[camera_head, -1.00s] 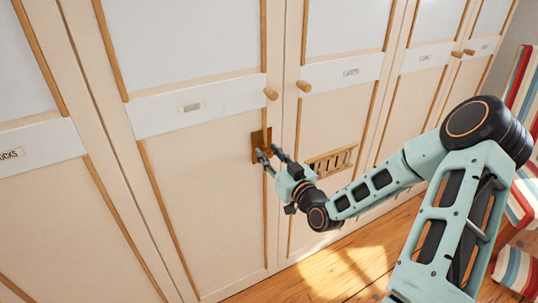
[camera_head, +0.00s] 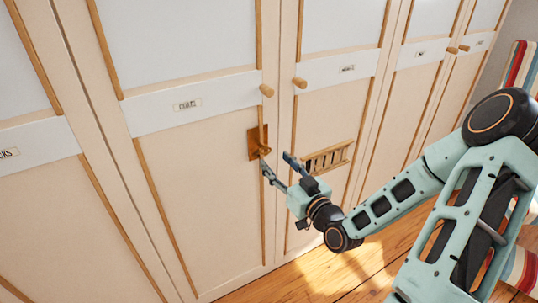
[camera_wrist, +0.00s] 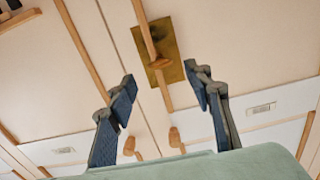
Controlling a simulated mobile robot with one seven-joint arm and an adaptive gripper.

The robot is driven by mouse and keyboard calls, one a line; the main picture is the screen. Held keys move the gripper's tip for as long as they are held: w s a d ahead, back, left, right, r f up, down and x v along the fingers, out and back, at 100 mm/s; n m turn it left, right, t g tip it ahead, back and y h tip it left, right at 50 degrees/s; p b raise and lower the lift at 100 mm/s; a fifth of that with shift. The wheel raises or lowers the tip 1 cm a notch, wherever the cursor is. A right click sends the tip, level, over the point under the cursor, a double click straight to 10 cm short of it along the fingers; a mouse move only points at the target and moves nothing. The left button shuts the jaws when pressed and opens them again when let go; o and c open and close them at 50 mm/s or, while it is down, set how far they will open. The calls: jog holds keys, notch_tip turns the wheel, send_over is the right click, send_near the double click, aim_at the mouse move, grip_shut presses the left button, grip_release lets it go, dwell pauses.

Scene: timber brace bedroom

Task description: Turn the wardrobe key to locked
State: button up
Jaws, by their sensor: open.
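The wardrobe (camera_head: 205,200) has cream panelled doors with wooden strips. A brown-gold lock plate (camera_head: 252,146) sits on the edge of one door, and the plate also shows in the wrist view (camera_wrist: 180,50). A small brownish key (camera_head: 265,151) sticks out at the plate; in the wrist view the key (camera_wrist: 160,63) looks like a flat oval bow. Its exact turn angle is too small to tell. My gripper (camera_head: 276,162) is open and empty, just in front of and slightly below the key. In the wrist view the fingers (camera_wrist: 160,76) stand apart on either side, with the key beyond their tips.
Two wooden knobs (camera_head: 267,90) (camera_head: 299,83) are above the lock. A wooden slatted piece (camera_head: 328,157) is on the door to the right. A striped seat (camera_head: 522,70) stands at far right. Wooden floor (camera_head: 330,272) lies below.

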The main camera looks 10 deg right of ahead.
jog(key=v, duration=0.4)
jog(key=shift+s+d, duration=0.1)
jog(key=shift+s, duration=0.3)
